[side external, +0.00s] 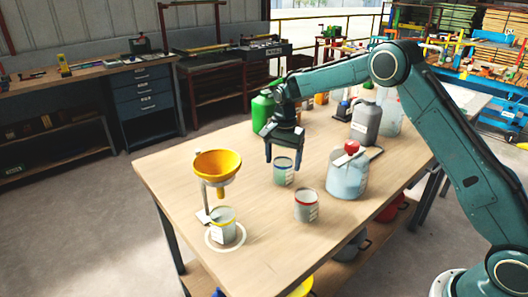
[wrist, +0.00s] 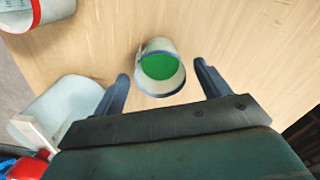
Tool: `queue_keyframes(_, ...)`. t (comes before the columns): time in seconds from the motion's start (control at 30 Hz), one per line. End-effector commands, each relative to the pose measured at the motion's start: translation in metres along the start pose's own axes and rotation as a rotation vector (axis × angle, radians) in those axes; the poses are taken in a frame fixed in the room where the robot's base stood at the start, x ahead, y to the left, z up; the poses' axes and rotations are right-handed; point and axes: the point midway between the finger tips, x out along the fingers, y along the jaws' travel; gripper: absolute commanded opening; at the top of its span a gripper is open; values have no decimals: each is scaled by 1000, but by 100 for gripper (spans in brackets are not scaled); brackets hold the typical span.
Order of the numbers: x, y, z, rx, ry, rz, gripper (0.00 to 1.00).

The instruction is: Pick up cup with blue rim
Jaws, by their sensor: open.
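The cup with the blue rim (side external: 283,172) stands upright on the wooden table in the side view. Green content shows inside this cup (wrist: 160,68) in the wrist view. My gripper (side external: 284,160) is open and points down just above and around the cup's near area. In the wrist view the two fingers (wrist: 163,80) are spread, one to each side of the cup, with gaps between them and it. Whether the fingertips are down at the cup's height is hard to tell.
A red-rimmed cup (side external: 306,206) and a large pale jug (side external: 347,176) stand close by. A yellow funnel (side external: 218,165) on a stand is above a yellow-rimmed cup (side external: 223,223). A green bottle (side external: 262,112) and grey bottle (side external: 366,123) stand behind.

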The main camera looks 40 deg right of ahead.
Motion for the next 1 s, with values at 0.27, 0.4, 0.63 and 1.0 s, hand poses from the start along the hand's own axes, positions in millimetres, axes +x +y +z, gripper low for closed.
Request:
queue_keyframes(0.27,30,0,0,0,-1,2,76)
queue_keyframes(0.4,34,0,0,0,0,1,76)
queue_keyframes(0.63,34,0,0,0,0,0,76)
queue_keyframes(1.0,34,0,0,0,0,0,46)
